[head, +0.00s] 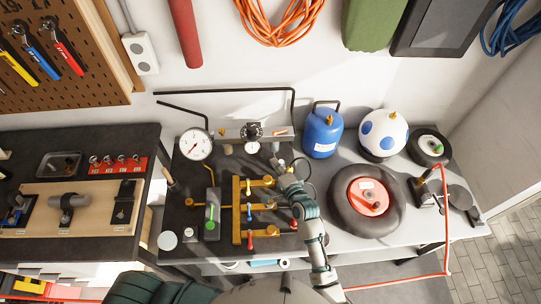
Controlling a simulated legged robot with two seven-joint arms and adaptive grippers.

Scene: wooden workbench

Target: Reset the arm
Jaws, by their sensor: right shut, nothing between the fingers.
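My right arm reaches up from the bottom middle of the head view over the workbench (330,225). Its gripper (279,166) is shut and empty, just above the right side of the brass pipe manifold (237,212). The manifold has several small coloured handles, with a red one (246,233) near its front. I cannot tell whether the gripper touches anything beneath it. My left gripper is out of view.
A pressure gauge (196,144) stands behind the manifold. A blue tank (321,130), a white ball with blue spots (383,134) and a wheel with a red hub (366,200) stand to the right. A board with clamped parts (97,223) lies left.

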